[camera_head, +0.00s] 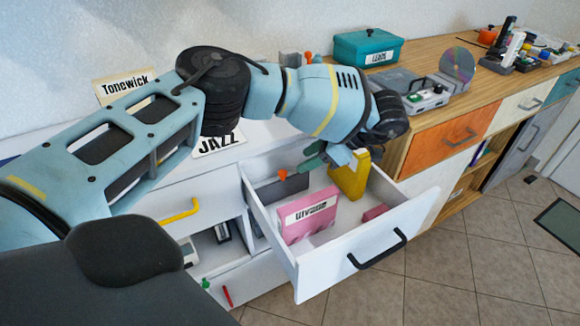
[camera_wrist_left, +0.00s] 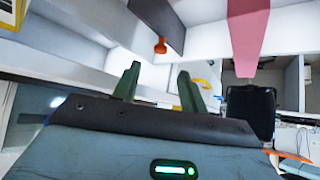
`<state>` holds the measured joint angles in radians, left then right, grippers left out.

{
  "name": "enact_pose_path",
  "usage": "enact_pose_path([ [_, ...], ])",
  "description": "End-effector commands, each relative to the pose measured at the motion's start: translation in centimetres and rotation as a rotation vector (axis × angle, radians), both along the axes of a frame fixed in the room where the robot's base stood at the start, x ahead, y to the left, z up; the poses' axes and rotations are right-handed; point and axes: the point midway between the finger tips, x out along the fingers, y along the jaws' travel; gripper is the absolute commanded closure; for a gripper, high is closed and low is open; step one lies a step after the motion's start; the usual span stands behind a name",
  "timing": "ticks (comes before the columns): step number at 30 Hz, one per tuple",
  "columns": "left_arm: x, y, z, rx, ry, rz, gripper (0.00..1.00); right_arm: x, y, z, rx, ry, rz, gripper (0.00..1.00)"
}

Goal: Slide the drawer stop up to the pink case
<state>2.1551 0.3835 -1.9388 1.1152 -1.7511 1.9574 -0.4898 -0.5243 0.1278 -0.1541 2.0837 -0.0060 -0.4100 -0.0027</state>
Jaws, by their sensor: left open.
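The drawer stop, a dark grey plate (camera_head: 288,186) with an orange knob (camera_head: 282,174), stands in the open white drawer behind the pink case. In the left wrist view the plate (camera_wrist_left: 158,18) and knob (camera_wrist_left: 160,47) appear ahead of the fingers. The pink case (camera_head: 308,215) stands upright with a white label; the left wrist view shows it (camera_wrist_left: 248,30) at upper right, apart from the plate. My left gripper (camera_head: 318,156) is over the drawer's back part, open and empty, its green fingers (camera_wrist_left: 158,84) apart from the knob. My right gripper is not in view.
A yellow case (camera_head: 350,178) stands in the drawer close beside my left gripper. A small pink block (camera_head: 375,212) lies near the drawer's right side. The drawer's walls (camera_head: 268,228) surround these things. A teal box (camera_head: 367,48) and a grey device (camera_head: 425,98) stand on the wooden top.

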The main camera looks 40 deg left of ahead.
Motion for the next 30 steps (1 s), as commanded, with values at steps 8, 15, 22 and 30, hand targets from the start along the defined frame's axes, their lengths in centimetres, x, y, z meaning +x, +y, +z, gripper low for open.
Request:
enact_pose_path([
  [8,-1.3,2.8,-3.0,0.0,0.003,0.001,0.57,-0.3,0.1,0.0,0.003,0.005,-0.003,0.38],
  [15,-1.8,4.1,-4.5,-0.001,0.001,0.0,0.57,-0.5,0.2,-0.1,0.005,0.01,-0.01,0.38],
  [22,-1.8,4.2,-4.7,-0.001,0.0,-0.001,0.57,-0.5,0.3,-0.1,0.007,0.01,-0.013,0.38],
  [30,-1.8,4.2,-4.7,-0.001,0.001,0.0,0.82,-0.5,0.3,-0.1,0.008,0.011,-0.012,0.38],
])
